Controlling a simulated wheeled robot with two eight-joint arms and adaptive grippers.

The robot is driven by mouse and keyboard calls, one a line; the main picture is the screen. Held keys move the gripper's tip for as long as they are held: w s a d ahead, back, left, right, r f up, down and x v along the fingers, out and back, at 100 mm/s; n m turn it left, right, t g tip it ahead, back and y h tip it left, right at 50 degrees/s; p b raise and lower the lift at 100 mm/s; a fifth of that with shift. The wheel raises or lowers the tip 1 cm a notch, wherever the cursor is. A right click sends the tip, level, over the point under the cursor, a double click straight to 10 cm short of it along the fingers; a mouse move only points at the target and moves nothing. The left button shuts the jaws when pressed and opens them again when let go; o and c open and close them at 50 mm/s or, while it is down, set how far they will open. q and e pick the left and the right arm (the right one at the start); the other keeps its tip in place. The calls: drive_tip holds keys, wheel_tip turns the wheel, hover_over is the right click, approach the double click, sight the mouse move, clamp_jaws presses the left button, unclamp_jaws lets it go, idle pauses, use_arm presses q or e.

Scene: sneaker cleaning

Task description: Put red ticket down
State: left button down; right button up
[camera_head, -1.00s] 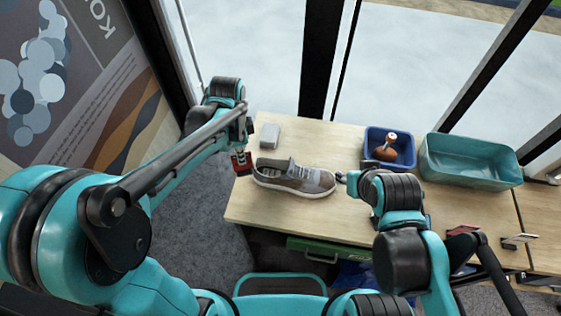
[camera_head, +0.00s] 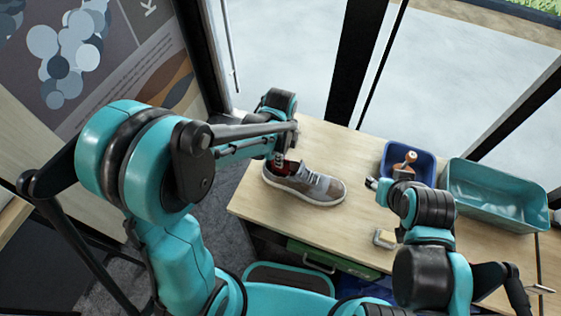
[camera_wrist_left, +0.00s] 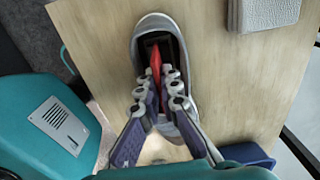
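The grey-brown sneaker (camera_head: 318,187) stands upright on the wooden table, with its opening toward the left. My left gripper (camera_head: 279,160) is over that opening. In the left wrist view the red ticket (camera_wrist_left: 156,60) stands edge-on inside the opening of the sneaker (camera_wrist_left: 152,22). The fingers of my left gripper (camera_wrist_left: 162,76) are closed in around its near end; whether it touches the insole is hidden. My right gripper (camera_head: 371,183) is at the right of the sneaker, apart from it, and its finger gap is too small to make out.
A blue bin (camera_head: 426,169) holding a wooden-handled brush (camera_head: 405,160) and a teal basin (camera_head: 495,211) stand at the back right. A small yellowish item (camera_head: 385,238) lies near the front edge. A grey folded cloth or block (camera_wrist_left: 262,13) lies beside the sneaker.

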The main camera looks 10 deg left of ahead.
use_arm(q)
drive_tip(key=shift+f, duration=0.45)
drive_tip(key=shift+w, duration=0.1)
drive_tip(key=shift+r, duration=0.1)
drive_tip(key=shift+f, duration=0.25)
drive_tip(key=c, duration=2)
unclamp_jaws()
drive_tip(key=shift+r, duration=0.1)
